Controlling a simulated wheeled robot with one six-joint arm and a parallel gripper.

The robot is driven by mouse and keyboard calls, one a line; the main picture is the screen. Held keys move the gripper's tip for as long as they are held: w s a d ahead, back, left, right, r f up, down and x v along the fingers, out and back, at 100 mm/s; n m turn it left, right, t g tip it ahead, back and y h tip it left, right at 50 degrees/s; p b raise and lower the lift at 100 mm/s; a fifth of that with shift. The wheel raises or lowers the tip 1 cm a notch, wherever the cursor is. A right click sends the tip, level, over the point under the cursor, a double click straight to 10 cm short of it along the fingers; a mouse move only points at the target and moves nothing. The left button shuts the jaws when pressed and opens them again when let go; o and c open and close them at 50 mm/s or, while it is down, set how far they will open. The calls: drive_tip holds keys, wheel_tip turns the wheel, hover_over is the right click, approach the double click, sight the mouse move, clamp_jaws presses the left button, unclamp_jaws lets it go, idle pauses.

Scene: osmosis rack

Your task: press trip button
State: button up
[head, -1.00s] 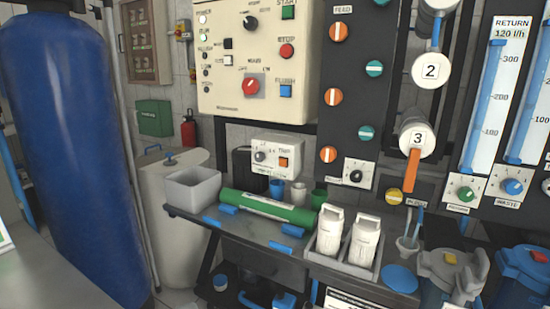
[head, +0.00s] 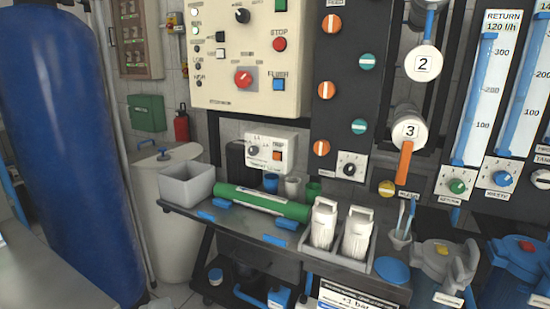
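The trip button is a small orange square (head: 277,156) on the right part of a small white control box (head: 268,146), under a label reading "TRIP". A dark round knob (head: 253,150) sits to its left on the same box. The box is on the wall behind the shelf, below the large cream control panel. The button's face is unobstructed. My gripper does not show in this view.
A grey shelf (head: 181,208) runs below the box. On it are a grey bin (head: 184,184), a green cylinder (head: 262,203), small cups (head: 292,187) and white bottles (head: 323,222) in a tray. A blue tank (head: 65,150) stands at left.

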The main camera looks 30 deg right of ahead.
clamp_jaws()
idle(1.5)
